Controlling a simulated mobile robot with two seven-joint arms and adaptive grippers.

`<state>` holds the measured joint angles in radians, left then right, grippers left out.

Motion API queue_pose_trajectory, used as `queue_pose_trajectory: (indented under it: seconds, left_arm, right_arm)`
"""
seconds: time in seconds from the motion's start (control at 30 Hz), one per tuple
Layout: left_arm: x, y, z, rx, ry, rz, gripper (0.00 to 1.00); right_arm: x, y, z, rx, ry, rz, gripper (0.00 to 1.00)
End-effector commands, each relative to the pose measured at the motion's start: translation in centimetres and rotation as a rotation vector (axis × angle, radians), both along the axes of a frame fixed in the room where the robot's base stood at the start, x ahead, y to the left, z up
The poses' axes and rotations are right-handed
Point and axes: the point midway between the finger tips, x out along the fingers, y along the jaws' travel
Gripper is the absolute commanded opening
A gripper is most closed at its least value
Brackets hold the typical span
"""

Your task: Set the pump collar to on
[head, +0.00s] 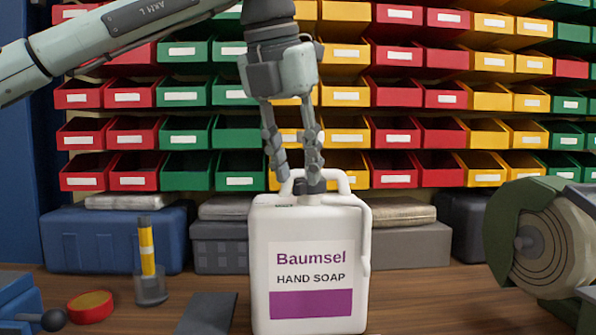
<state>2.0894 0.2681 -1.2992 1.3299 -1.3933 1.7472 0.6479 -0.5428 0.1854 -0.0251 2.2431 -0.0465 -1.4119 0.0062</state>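A white jug (312,222) labelled "Baumsel HAND SOAP", with a purple band, stands upright on the wooden bench in the middle of the head view. A dark pump collar (312,187) sits at its neck, partly hidden by a finger. White pieces arch around the neck and a white tube runs down the right side. My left gripper (298,176) points down from above, its two fingers apart with a gap between them. The tips are at the neck, beside or just in front of the collar; I cannot tell whether they touch it. My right gripper is out of view.
A yellow-handled tool stands in a clear cup (150,289) left of the jug. A red round tin (90,307) and a dark flat plate (207,314) lie nearby. A green machine with a round disc (553,247) stands at right. Cases and colored bins fill the back.

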Motion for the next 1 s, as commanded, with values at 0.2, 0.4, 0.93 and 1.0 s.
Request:
queue_pose_trajectory:
  seconds: [0.2,0.4,0.93,1.0]
  left_arm:
    - [-1.6,0.8,4.5,-0.004,-0.005,0.001,0.31]
    - [-2.8,1.5,7.9,-0.003,-0.004,0.000,0.31]
    - [-3.5,1.9,9.7,-0.002,-0.002,0.000,0.31]
    - [-3.5,1.9,9.7,-0.002,-0.002,0.000,0.31]
  right_arm:
    - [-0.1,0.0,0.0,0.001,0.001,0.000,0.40]
    - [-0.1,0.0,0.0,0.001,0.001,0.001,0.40]
    - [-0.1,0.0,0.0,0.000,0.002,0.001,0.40]
    - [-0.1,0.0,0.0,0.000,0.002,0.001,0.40]
